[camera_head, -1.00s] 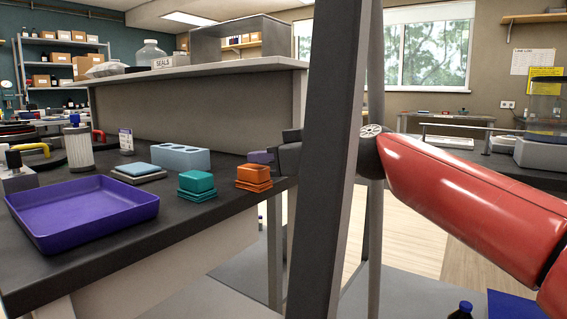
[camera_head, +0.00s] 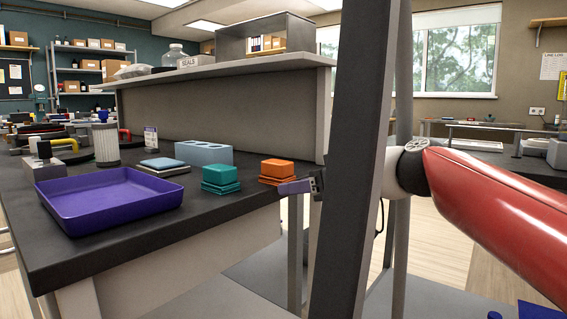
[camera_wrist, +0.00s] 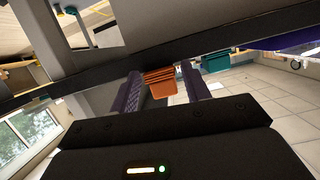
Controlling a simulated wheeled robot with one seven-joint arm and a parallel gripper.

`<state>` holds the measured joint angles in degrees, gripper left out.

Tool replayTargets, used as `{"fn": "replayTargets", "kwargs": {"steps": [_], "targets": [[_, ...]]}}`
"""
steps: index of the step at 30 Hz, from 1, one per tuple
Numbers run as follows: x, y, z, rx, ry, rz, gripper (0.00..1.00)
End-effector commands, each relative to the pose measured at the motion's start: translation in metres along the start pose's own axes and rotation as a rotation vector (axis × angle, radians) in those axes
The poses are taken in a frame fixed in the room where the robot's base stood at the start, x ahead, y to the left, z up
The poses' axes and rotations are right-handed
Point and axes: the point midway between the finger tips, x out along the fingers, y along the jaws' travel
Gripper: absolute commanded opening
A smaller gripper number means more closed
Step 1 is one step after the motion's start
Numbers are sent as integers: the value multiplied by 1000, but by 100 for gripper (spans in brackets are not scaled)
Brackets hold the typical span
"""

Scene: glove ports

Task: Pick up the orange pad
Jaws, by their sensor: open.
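The orange pad (camera_head: 277,168) is on top of a small orange stack near the right end of the dark bench. Orange also shows in the wrist view (camera_wrist: 160,80), upside down, seen between the two finger lines. My gripper (camera_head: 289,187) has purple fingers and is just right of the stack, by the bench edge. It is open, with nothing held. In the wrist view its fingers (camera_wrist: 165,84) are apart on either side of the orange. I cannot tell whether they touch it. A grey post hides part of my wrist in the head view.
A tall grey post (camera_head: 358,150) stands in front of my arm. A teal stack (camera_head: 220,178) is left of the orange one. A purple tray (camera_head: 108,200), a blue-grey block (camera_head: 203,153) and a blue pad (camera_head: 163,163) are also on the bench. A raised shelf (camera_head: 230,72) is behind.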

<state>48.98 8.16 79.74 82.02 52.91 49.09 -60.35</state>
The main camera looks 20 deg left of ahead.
Motion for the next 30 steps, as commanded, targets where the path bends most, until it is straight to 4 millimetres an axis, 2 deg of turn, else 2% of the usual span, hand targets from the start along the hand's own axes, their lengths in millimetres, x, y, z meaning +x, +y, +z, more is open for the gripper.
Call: {"fn": "replayTargets", "kwargs": {"steps": [1, 3, 4, 8, 15, 24, 30], "targets": [[8, -2, 9, 22, -40, 4, 54], [13, -1, 25, 53, -77, 15, 60], [15, 0, 30, 62, -88, 19, 60], [17, -5, 37, 68, -74, -1, 60], [6, -15, 14, -1, 85, -45, 60], [-12, -11, -17, -76, 272, -27, 60], [-1, -8, -26, -85, 296, -22, 60]]}}
